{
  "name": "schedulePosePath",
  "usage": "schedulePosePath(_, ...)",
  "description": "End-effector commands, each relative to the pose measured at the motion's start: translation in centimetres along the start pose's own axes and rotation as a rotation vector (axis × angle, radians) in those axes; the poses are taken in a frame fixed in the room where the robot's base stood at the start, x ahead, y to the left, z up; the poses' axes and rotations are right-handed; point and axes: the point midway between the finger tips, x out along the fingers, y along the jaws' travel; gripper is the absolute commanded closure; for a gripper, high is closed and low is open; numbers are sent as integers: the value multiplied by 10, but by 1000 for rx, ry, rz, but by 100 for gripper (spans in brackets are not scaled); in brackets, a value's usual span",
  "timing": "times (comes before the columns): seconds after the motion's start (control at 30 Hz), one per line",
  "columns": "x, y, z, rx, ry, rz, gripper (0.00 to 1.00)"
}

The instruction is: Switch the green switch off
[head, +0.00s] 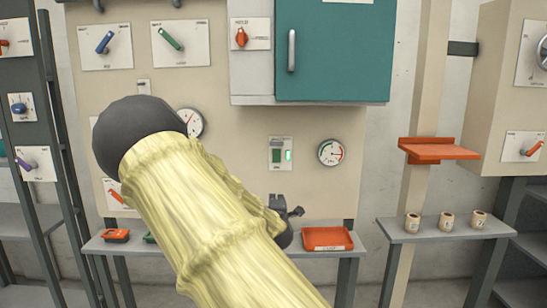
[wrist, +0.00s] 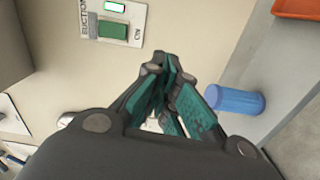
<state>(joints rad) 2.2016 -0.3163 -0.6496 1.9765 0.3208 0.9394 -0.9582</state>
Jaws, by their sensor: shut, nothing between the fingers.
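A green rocker switch (head: 276,155) sits on a small pale plate on the beige panel, with a lit green lamp (head: 288,155) beside it. In the wrist view a green rocker (wrist: 113,30) shows on its plate at the top, near a lit lamp (wrist: 115,7). A green lever (head: 171,39) also sits slanted on a white plate at the panel's upper part. My gripper (head: 297,211) is below the rocker and above the shelf, apart from the panel's switches. In the wrist view my gripper (wrist: 160,65) has its fingers together, empty, pointing toward the panel.
A shelf below the panel holds an orange tray (head: 328,239) and a red-orange box (head: 116,236). A teal cabinet door (head: 334,50) juts out above the rocker. A gauge (head: 330,152) is right of it.

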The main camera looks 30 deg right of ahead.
Motion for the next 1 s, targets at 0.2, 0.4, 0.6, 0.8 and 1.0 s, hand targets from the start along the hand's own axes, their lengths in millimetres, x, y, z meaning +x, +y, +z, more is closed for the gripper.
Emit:
schedulePosePath(0.2, 13, 86, -16, -72, 16, 131, 100)
schedulePosePath(0.4, 15, 96, -17, -84, 16, 148, 100)
schedulePosePath(0.6, 15, 96, -17, -82, 17, 147, 100)
schedulePosePath(0.8, 25, 99, -17, -81, 17, 147, 100)
schedulePosePath(1.0, 54, 104, -18, -80, 16, 145, 100)
